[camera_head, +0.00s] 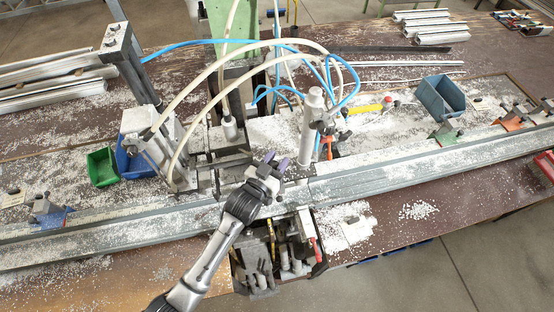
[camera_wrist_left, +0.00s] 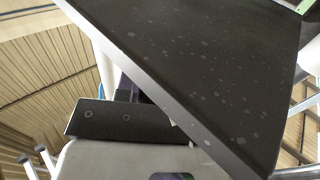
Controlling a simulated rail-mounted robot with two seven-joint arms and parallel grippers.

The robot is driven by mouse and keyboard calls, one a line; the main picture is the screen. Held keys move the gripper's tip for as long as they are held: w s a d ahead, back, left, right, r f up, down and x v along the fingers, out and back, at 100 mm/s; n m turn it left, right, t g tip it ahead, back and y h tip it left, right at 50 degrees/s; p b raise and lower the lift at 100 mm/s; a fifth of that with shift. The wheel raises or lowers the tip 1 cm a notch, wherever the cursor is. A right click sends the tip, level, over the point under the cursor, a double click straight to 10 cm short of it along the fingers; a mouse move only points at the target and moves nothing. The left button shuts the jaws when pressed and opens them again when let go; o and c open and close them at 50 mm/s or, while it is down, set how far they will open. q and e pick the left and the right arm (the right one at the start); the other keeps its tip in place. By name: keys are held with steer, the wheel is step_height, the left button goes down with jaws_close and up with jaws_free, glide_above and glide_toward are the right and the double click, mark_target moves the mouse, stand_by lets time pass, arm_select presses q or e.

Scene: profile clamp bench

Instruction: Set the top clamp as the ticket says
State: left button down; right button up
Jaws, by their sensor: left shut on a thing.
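My left gripper (camera_head: 275,161) reaches in over the front rail to the clamp station in the middle of the bench. An upright pale cylinder (camera_head: 312,122) stands just right and behind the gripper. I cannot tell for certain which part is the top clamp, or its setting. In the left wrist view a dark speckled plate (camera_wrist_left: 205,65) fills much of the picture, with a dark bracket (camera_wrist_left: 118,120) below it; no fingertips show there. No readable ticket shows. My right gripper is not in view.
A long metal profile (camera_head: 420,165) runs along the bench front. Blue and cream hoses arch over the station. A green bin (camera_head: 101,167) and a blue-grey bin (camera_head: 440,97) stand either side. An open tool compartment (camera_head: 283,262) lies in front. White chips litter the bench.

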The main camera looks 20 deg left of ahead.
arm_select(q)
steer(key=shift+d+r, duration=0.1)
steer(key=shift+r, duration=0.35)
steer(key=c, duration=1.1)
jaws_free()
steer(key=o, duration=0.3)
steer(key=shift+f, duration=0.2)
steer(key=shift+s+a+b, duration=0.4)
steer(key=shift+s+a, duration=0.05)
steer(key=shift+s, duration=1.8)
steer(key=shift+s+a+b, duration=0.4)
steer(key=shift+s+a, duration=0.1)
steer(key=shift+s, duration=1.8)
steer(key=shift+s+a+b, duration=0.4)
steer(key=shift+s+a, duration=0.05)
steer(key=shift+s, duration=1.8)
